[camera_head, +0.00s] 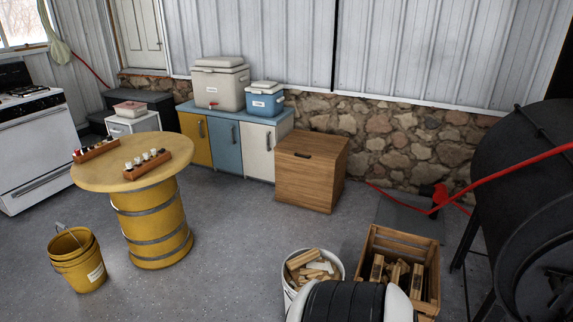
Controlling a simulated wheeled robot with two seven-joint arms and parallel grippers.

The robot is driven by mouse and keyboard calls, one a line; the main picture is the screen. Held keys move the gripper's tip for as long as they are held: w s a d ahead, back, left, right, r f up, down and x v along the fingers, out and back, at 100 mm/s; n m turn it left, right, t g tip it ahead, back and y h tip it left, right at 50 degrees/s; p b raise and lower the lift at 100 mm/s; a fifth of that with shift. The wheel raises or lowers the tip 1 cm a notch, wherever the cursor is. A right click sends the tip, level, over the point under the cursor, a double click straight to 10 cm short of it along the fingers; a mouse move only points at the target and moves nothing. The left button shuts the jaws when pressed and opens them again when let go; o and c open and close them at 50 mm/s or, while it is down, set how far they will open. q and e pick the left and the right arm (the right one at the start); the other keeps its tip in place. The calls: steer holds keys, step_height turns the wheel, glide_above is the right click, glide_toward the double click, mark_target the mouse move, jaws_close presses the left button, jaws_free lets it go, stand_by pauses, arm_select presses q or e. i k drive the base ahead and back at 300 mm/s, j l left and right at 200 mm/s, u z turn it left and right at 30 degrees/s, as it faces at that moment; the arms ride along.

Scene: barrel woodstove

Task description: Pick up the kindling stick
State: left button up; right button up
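Several pale split wood sticks (312,265) lie jumbled in a white bucket (287,297) at the bottom centre. Larger split wood pieces (396,273) stand in a slatted wooden crate (404,242) just to the right of it. I cannot tell which single piece is the kindling stick. A black and white part of my own body covers the front of the bucket and part of the crate. Neither of my grippers shows in the head view.
A black barrel stove (515,165) with a red hose (500,174) stands at the right. A yellow barrel table (150,205), a yellow bucket (78,262) and a wooden box (308,175) stand farther left. Grey floor (225,260) is clear between the barrel table and the white bucket.

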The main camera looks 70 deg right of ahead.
mark_target(300, 260)
steer(key=i+l+z, duration=0.15)
steer(key=i+z, duration=0.75)
steer(key=i+j+z, duration=0.1)
steer(key=i+z, duration=0.4)
steer(key=i+j+z, duration=0.3)
steer(key=z, duration=0.15)
